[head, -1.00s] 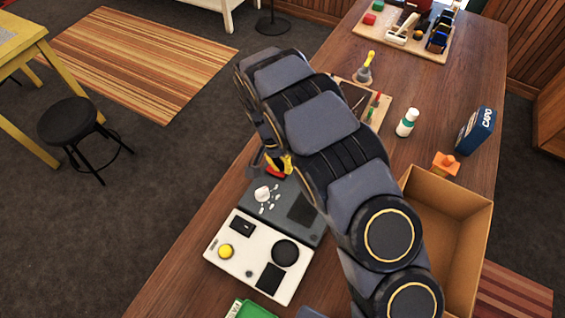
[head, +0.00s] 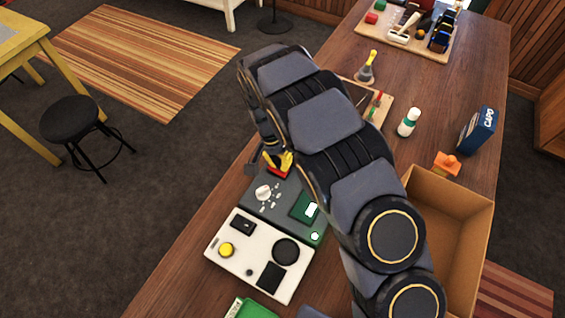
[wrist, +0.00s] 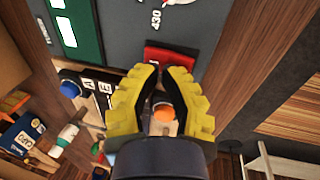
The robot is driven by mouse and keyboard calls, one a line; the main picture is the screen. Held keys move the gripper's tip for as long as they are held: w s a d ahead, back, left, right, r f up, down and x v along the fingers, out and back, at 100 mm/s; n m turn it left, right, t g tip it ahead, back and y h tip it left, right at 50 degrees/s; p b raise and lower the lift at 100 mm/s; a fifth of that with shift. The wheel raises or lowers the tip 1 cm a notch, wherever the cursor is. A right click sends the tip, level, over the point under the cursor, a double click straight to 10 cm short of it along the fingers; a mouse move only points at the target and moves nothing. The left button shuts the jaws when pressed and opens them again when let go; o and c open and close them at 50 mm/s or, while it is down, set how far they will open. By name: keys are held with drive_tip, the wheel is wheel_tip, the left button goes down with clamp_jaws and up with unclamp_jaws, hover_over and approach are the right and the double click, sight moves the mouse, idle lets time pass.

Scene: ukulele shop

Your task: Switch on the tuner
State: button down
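The tuner is a dark grey-green box (head: 284,212) on the table, with a white knob (head: 263,192) and white markings. Its screen (head: 305,208) glows green with a white patch, and a small light (head: 315,236) below it is lit. A red switch (head: 278,174) sits at the tuner's far end; it also shows in the wrist view (wrist: 170,57). My gripper (head: 279,160) has yellow fingers right at the switch. In the wrist view the fingertips (wrist: 164,72) are a little apart with nothing held; I cannot tell whether they touch the switch.
A white panel (head: 238,258) with a yellow button and black dial adjoins the tuner's near side. A green box (head: 258,309) lies at the front. An open cardboard box (head: 457,192), a white bottle (head: 408,122) and a blue capo box (head: 477,130) stand to the right.

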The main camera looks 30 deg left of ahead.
drive_tip(key=shift+r, duration=0.1)
drive_tip(key=d+v, duration=0.2)
drive_tip(key=v, duration=1.1)
drive_tip(key=shift+d+r, duration=0.35)
drive_tip(key=shift+r, duration=0.2)
drive_tip(key=s+d+r, duration=0.1)
drive_tip(key=d+r, duration=0.3)
drive_tip(key=d, duration=0.3)
drive_tip(key=s+d+r+m+g, duration=0.1)
drive_tip(key=d+r, duration=0.2)
drive_tip(key=d, duration=0.4)
drive_tip(key=s+d+r, duration=0.1)
drive_tip(key=d+r, duration=0.3)
drive_tip(key=d, duration=0.4)
drive_tip(key=s+d+y, duration=0.1)
drive_tip(key=s+d, duration=0.3)
drive_tip(key=s, duration=0.4)
drive_tip(key=s+d+n+y, duration=0.1)
drive_tip(key=s+d, duration=0.3)
drive_tip(key=s, duration=0.5)
drive_tip(key=shift+d+r+g, duration=0.25)
drive_tip(key=shift+r+g, duration=0.15)
drive_tip(key=shift+r, duration=0.1)
drive_tip(key=shift+w, duration=0.15)
